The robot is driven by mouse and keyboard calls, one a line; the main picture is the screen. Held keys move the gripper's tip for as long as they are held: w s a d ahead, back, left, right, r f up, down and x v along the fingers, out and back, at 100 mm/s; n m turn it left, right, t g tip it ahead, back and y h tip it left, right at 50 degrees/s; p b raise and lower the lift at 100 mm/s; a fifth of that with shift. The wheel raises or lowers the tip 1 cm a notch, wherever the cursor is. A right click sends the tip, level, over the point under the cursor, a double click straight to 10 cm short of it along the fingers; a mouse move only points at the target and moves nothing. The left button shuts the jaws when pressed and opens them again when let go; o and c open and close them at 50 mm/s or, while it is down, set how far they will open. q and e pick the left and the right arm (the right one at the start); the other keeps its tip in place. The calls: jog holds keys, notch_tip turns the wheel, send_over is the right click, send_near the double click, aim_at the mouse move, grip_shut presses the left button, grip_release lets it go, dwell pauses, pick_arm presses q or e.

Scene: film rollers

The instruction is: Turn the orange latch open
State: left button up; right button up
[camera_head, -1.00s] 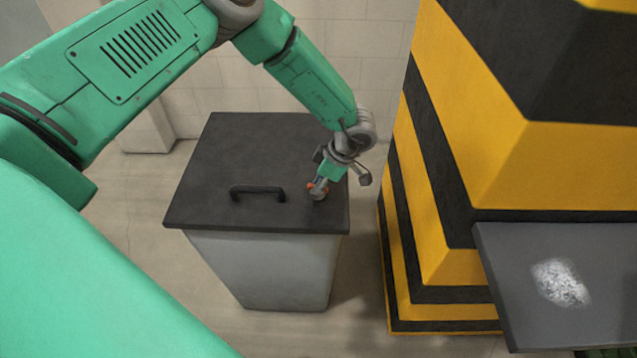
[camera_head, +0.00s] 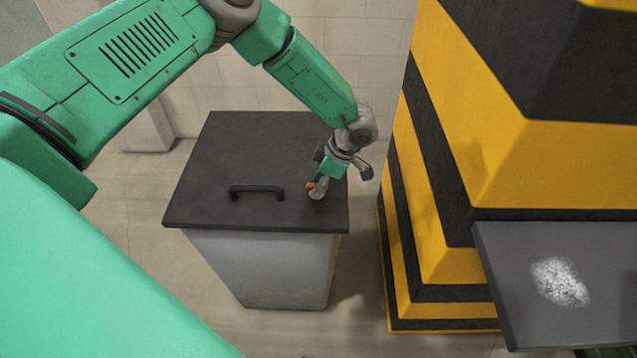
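The orange latch (camera_head: 311,185) shows as a small orange piece on the dark lid (camera_head: 225,155) of a grey bin, to the right of the lid's handle. My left gripper (camera_head: 319,187) reaches down from the upper right and is right at the latch, hiding part of it. The gripper's outer links spread to both sides, but its fingertips are too small and overlapped to tell whether they grip the latch. How far the latch is turned cannot be made out. The lid lies flat on the bin. My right gripper is out of view.
A black handle (camera_head: 257,190) stands on the lid. The grey bin body (camera_head: 265,265) is below it. A yellow and black striped block (camera_head: 440,270) rises close to the right. A dark shelf (camera_head: 520,300) with a white speckled patch is at the lower right.

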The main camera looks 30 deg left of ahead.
pick_arm(q)
jog(key=shift+r, duration=0.3)
jog(key=v, duration=1.1)
jog(key=shift+w+d, duration=0.15)
jog(key=shift+d, duration=0.05)
